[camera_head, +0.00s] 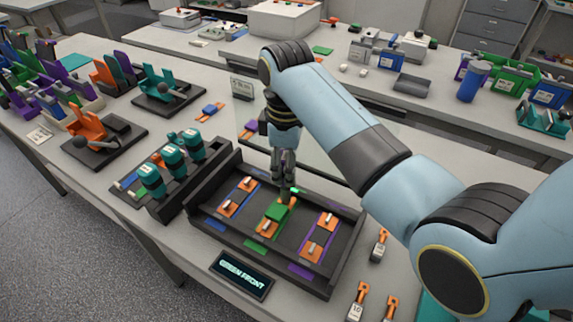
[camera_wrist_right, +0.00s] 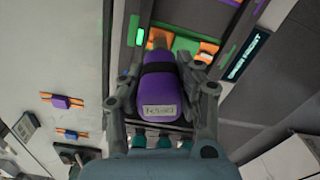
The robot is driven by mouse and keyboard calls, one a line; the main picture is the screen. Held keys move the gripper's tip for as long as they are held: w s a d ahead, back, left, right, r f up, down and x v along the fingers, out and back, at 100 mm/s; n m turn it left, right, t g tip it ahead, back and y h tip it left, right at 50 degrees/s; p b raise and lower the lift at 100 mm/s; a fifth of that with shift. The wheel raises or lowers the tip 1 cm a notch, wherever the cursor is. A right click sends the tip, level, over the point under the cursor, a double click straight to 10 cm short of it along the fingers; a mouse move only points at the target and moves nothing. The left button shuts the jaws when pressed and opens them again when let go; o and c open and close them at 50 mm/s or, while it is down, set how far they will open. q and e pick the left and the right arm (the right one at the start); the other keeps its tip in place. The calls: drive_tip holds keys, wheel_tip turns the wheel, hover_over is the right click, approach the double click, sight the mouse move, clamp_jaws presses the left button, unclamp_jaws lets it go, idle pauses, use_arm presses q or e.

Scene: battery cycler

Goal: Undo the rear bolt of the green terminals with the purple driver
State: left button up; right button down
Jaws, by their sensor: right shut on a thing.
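My right gripper (camera_head: 284,168) is shut on the purple driver (camera_wrist_right: 169,82), which has a black band and a white label and lies between the fingers in the wrist view. The driver's tip is not clear, and in the head view the gripper mostly hides the driver. The gripper is over the rear end of the green terminals (camera_head: 277,211), the middle set in the dark tray (camera_head: 341,257). I cannot tell whether the driver touches the rear bolt, which is hidden. Green and orange parts (camera_wrist_right: 186,43) show beyond the driver. My left gripper is not in view.
Blue terminals (camera_head: 238,197) and purple terminals (camera_head: 318,237) flank the green set. A rack with teal drivers (camera_head: 172,158) stands left of the tray. A display (camera_head: 242,275) in front reads "GREEN FRONT". Orange-topped pieces (camera_head: 380,245) lie at right.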

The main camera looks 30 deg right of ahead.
drive_tip(key=n, duration=0.3)
idle(0.4)
drive_tip(key=shift+n, duration=2.7)
drive_tip(key=shift+w+n, duration=0.1)
drive_tip(key=shift+n, duration=0.2)
